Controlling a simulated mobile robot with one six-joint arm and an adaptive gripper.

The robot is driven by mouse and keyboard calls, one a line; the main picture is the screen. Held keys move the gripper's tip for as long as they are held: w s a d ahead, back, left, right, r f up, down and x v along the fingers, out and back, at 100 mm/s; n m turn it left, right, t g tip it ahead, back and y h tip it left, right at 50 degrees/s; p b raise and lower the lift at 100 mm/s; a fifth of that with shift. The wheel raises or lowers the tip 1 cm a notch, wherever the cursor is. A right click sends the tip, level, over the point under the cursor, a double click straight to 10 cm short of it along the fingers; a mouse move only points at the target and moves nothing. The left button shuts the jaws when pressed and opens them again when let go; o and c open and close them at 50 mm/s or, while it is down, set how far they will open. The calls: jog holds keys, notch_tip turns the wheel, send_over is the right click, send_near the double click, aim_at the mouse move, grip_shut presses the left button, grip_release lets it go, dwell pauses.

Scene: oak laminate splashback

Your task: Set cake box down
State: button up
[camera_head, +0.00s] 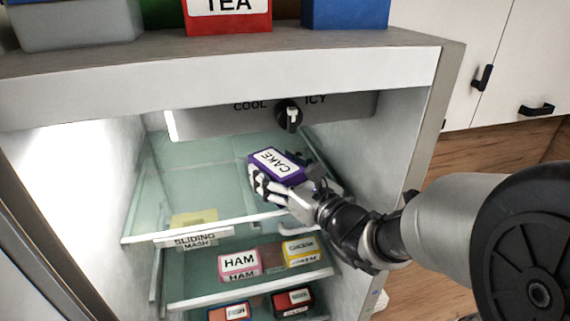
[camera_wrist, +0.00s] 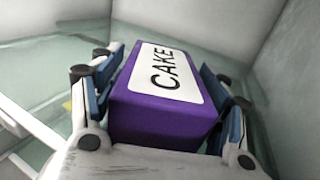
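The cake box (camera_head: 276,164) is purple with a white CAKE label. It is inside the open fridge, at or just above the top glass shelf (camera_head: 190,180), toward the right side. I cannot tell whether it touches the shelf. My gripper (camera_head: 278,183) reaches in from the right and has its fingers on both sides of the box. In the wrist view the box (camera_wrist: 165,105) lies between the two blue-padded fingers (camera_wrist: 160,100). The left pad is against the box, and the right pad is close along its other side. The box's far underside is hidden.
Lower shelves hold a ham box (camera_head: 240,264), a yellow box (camera_head: 300,251) and others. The fridge's right wall (camera_head: 375,150) is close to my arm. The top shelf's left-middle is clear.

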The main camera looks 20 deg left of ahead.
jog(key=shift+o, duration=0.3)
jog(key=shift+r, duration=0.1)
jog(key=shift+d+r, duration=0.1)
jog(key=shift+r, duration=0.05)
jog(key=b+v, duration=0.2)
jog(key=v, duration=1)
jog(key=s+d+f+n+g+h, duration=0.1)
jog(key=s+f+n+g+h, duration=0.25)
jog(key=s+n, duration=0.5)
jog(key=s+d+f+n+g+h, duration=0.1)
jog(key=s+f+n+g+h, duration=0.1)
jog(key=s+f+n+g, duration=0.45)
jog(key=s+d+n+t+h, duration=0.2)
jog(key=d+n+h, duration=0.2)
jog(key=d, duration=0.5)
jog(key=s+d+n+t+h, duration=0.2)
jog(key=d+n+h, duration=0.3)
jog(key=d, duration=0.5)
jog(key=shift+s+r+n, duration=0.35)
jog(key=shift+r+n, duration=0.05)
jog(key=shift+n, duration=0.2)
jog(key=shift+d, duration=0.1)
